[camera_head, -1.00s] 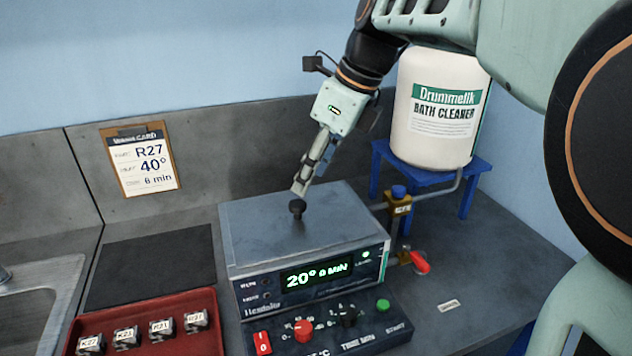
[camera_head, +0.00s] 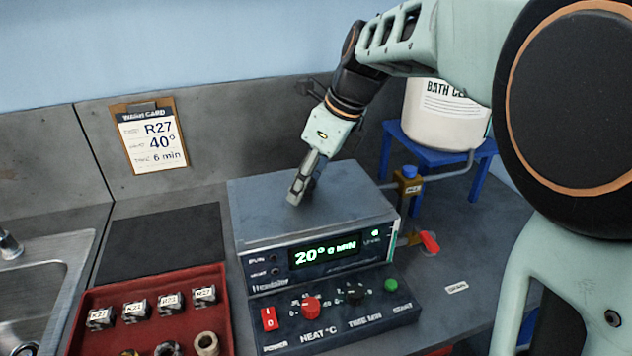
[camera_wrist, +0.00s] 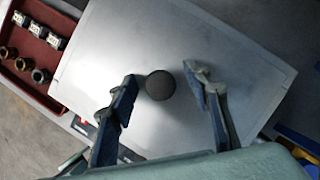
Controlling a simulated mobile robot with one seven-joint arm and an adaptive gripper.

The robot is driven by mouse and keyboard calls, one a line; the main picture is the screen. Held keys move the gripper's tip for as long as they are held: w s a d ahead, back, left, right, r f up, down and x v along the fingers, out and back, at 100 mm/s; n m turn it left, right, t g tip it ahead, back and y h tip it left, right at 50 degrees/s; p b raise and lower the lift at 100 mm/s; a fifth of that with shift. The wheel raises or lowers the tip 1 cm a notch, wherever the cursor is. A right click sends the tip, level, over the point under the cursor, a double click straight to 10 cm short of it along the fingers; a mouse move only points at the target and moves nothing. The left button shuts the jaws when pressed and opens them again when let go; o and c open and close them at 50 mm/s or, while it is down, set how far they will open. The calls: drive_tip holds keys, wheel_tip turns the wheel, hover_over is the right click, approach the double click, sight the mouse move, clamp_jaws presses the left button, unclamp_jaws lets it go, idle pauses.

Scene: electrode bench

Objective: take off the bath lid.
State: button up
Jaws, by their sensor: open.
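The bath lid (camera_head: 345,190) is a flat grey metal plate lying on top of the bath (camera_head: 270,277), whose front display reads 20° 0 MIN. In the wrist view the lid (camera_wrist: 225,65) fills the middle. Its round dark knob (camera_wrist: 160,85) shows between the fingers, with a gap on either side. My gripper (camera_wrist: 162,92) is open above the lid. In the head view my gripper (camera_head: 297,192) points down at the middle of the lid and hides the knob.
A red tray (camera_head: 85,330) with several labelled blocks and rings stands at front left, beside a sink (camera_head: 40,285). A dark mat (camera_head: 165,243) lies bare left of the bath. A cleaner drum (camera_head: 445,115) on a blue stand (camera_head: 430,150) and a valve with a red lever (camera_head: 430,241) are on the right.

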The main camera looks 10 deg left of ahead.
clamp_jaws()
drive_tip(key=shift+r, duration=0.25)
